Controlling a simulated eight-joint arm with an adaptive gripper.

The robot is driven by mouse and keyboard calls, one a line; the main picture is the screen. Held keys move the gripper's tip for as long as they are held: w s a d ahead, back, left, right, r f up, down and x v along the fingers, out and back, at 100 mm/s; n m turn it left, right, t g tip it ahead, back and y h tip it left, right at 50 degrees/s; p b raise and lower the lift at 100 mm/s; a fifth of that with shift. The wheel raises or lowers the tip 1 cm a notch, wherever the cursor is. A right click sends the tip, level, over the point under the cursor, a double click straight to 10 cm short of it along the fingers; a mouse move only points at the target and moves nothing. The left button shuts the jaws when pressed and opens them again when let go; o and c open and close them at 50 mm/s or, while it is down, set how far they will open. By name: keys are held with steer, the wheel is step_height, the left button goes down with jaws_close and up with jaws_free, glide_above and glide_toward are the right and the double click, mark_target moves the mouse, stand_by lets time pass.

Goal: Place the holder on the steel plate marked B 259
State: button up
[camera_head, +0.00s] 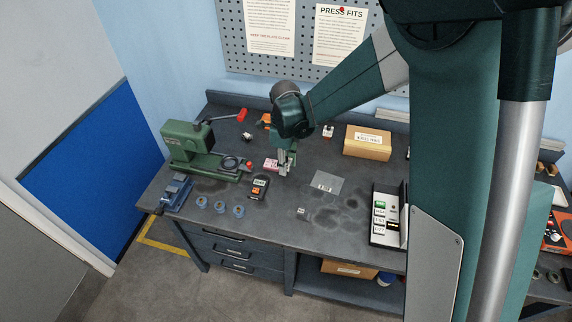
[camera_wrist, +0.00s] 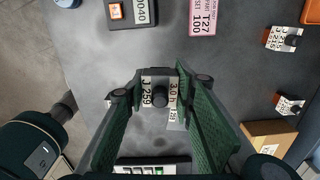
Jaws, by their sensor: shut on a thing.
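The holder (camera_wrist: 160,98) has a dark round knob and white labels, one reading like "J 259" and the other starting "3.0". My gripper is shut on it in the wrist view (camera_wrist: 160,97), one finger on each side. In the head view my gripper (camera_head: 284,171) points down over the bench, left of the plate; the holder is too small there to make out. The thin grey steel plate (camera_head: 334,178) lies flat on the bench with small white markings, too small to read. In the wrist view the plate is mostly hidden behind the holder and fingers.
A small pale piece (camera_head: 300,210) lies in front. Bench around the plate is mostly clear.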

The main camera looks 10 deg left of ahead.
steer(key=n+b, duration=0.1)
steer(key=b, duration=0.2)
glide_above(327, 182)
steer(key=shift+r, duration=0.3)
steer(key=shift+f, duration=3.15)
steer(key=shift+f, duration=1.85)
steer(key=shift+f, duration=0.15)
